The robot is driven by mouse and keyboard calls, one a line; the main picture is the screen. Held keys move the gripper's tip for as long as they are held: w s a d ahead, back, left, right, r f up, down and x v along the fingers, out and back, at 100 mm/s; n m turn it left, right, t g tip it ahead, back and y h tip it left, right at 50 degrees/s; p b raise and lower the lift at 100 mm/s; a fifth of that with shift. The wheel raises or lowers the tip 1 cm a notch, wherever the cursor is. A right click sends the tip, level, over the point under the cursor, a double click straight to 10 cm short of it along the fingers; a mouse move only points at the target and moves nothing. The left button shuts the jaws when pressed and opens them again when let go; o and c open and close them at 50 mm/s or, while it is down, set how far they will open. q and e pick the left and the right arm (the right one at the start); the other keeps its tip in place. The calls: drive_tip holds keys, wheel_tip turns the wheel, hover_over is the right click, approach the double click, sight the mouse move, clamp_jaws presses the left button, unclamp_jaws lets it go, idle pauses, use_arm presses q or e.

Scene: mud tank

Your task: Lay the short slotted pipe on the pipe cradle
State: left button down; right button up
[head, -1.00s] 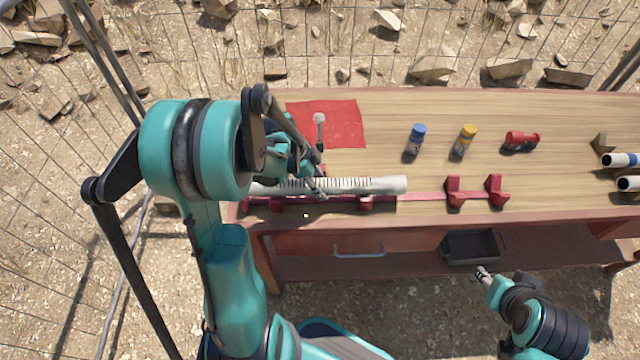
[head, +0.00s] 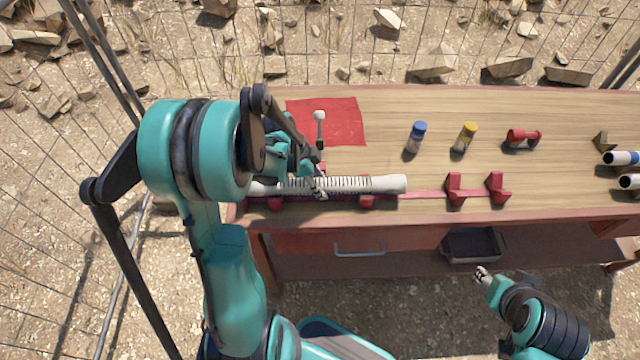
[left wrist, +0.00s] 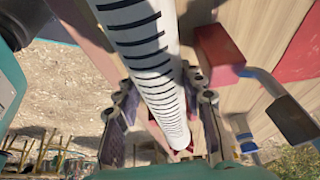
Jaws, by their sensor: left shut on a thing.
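The short slotted pipe (head: 360,184) is white with a row of dark slots. It lies level along the left part of the red pipe cradle (head: 427,194). Red supports (head: 366,201) show just below the pipe; I cannot tell if it touches them. My left gripper (head: 318,187) is shut on the pipe near its middle. In the left wrist view, the fingers (left wrist: 160,110) sit on both sides of the slotted pipe (left wrist: 140,38). The pipe's left end is partly hidden by my arm. My right gripper (head: 481,272) is off the table's front edge; its fingers are too small to read.
A blue-capped bottle (head: 415,139), a yellow-capped bottle (head: 465,139) and a red item (head: 523,139) stand farther right. White pipes (head: 622,159) are at the right edge. The cradle's right supports (head: 496,188) are empty.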

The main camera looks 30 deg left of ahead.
use_arm(q)
drive_tip(key=c, duration=0.9)
unclamp_jaws()
drive_tip(key=shift+o, duration=0.2)
drive_tip(key=v, duration=1.2)
drive_tip(key=shift+d, duration=0.1)
drive_tip(key=s+d+r+n+t+y, duration=0.1)
drive_tip(key=s+d+n+t+y, duration=0.1)
drive_tip(key=s+d+n, duration=0.2)
drive_tip(key=s+d+r+n+t+y, duration=0.1)
drive_tip(key=s+d+n+t+y, duration=0.1)
drive_tip(key=s+d+n, duration=0.2)
drive_tip(key=d+n, duration=0.3)
drive_tip(key=d, duration=0.3)
drive_tip(key=shift+s+d+n+t, duration=0.25)
drive_tip(key=shift+s+n+t, duration=0.05)
drive_tip(key=shift+s+t, duration=0.1)
